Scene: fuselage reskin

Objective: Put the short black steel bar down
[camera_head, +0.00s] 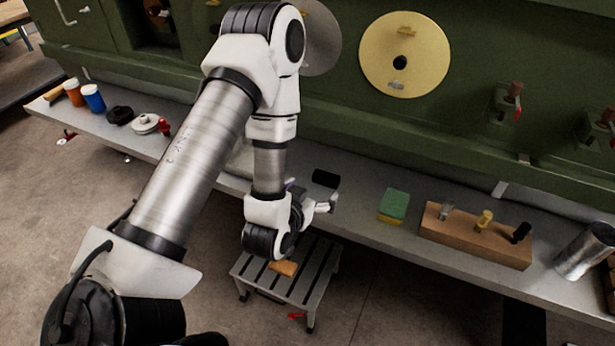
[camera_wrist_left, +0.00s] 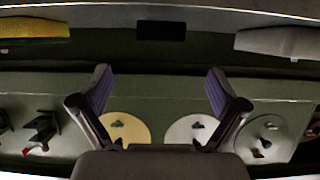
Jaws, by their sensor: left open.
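The short black steel bar (camera_head: 325,178) lies on the grey shelf (camera_head: 360,222), left of the sponge. In the left wrist view the bar (camera_wrist_left: 161,30) is a dark block at the top centre, beyond the fingertips. My left gripper (camera_head: 326,203) is just in front of the bar in the head view, partly hidden by its own wrist. In the left wrist view its two fingers (camera_wrist_left: 160,88) are wide apart with nothing between them, and the bar appears apart from them. My right gripper is not in view.
A green and yellow sponge (camera_head: 393,206) and a wooden block with several knobs (camera_head: 475,236) stand to the right, then a metal cup (camera_head: 585,250). Jars (camera_head: 92,98) are far left. A slatted stool (camera_head: 300,270) stands below. The green panel (camera_head: 450,120) rises behind.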

